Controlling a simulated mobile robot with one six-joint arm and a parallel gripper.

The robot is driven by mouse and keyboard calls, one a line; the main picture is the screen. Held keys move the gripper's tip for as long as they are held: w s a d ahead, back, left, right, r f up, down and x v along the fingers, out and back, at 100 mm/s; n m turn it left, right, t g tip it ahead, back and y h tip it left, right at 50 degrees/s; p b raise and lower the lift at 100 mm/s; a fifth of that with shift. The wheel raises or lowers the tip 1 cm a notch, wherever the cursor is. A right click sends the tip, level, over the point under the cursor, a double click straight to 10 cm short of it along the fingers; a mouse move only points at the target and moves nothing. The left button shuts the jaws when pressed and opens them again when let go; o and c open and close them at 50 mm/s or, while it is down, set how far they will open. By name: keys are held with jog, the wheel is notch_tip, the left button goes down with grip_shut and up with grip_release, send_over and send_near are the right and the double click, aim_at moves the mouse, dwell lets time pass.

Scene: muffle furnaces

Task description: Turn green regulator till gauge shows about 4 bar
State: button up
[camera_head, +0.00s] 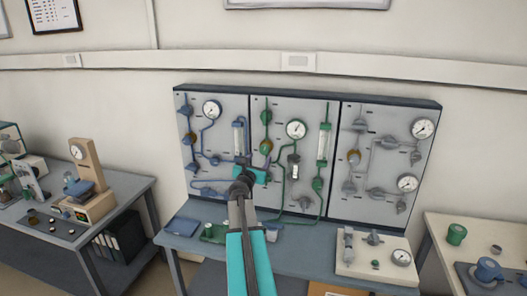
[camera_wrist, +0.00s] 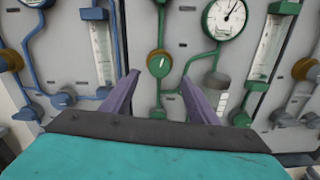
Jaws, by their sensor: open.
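The green regulator (camera_wrist: 159,64) is a round green knob with a pale mark on a brass-coloured body, on the panel's middle section.
Blue piping (camera_head: 207,139) with its own gauge (camera_head: 211,109) is on the left section, grey fittings (camera_head: 375,147) on the right. A green-ended flowmeter tube (camera_head: 324,137) stands right of the gauge. The blue-grey bench (camera_head: 305,251) below holds small fittings and a pale block (camera_head: 350,268).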

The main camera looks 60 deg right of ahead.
aim_at(264, 151)
jog(key=shift+p+x, duration=1.25)
jog(key=shift+x, duration=3.15)
jog(key=c, duration=1)
jog(key=shift+f, duration=0.1)
jog(key=shift+c, duration=0.2)
jog(key=shift+m+b, duration=0.4)
jog(key=shift+b, duration=0.3)
jog(key=shift+f+m+b, duration=0.1)
jog(key=shift+m+b, duration=0.3)
jog(key=shift+b, duration=0.3)
jog(key=shift+m+b, duration=0.6)
jog(key=shift+b, duration=0.2)
